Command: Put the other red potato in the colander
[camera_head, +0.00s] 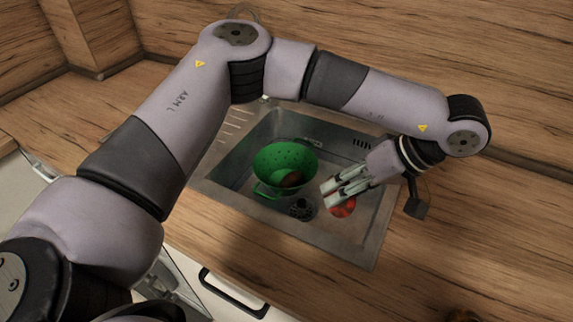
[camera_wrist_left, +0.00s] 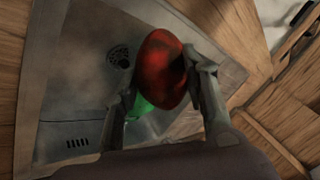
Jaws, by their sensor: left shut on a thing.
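My left gripper (camera_head: 330,195) is over the right part of the sink, to the right of the colander. It is shut on a red potato (camera_wrist_left: 165,70), which sits between the two fingers in the left wrist view. In the head view the red potato (camera_head: 343,208) is partly hidden by the fingers. The green colander (camera_head: 272,160) stands in the sink, with a dark reddish, potato-like thing (camera_head: 292,180) inside it. A bit of the green colander (camera_wrist_left: 140,107) shows behind the fingers in the left wrist view. My right gripper is in neither view.
The steel sink (camera_head: 365,245) is set into a wood-look worktop (camera_head: 440,255). Its drain (camera_head: 301,208) lies just right of the colander. A small brownish thing (camera_head: 462,315) is cut off at the bottom edge. The wood splashback (camera_head: 400,40) rises behind.

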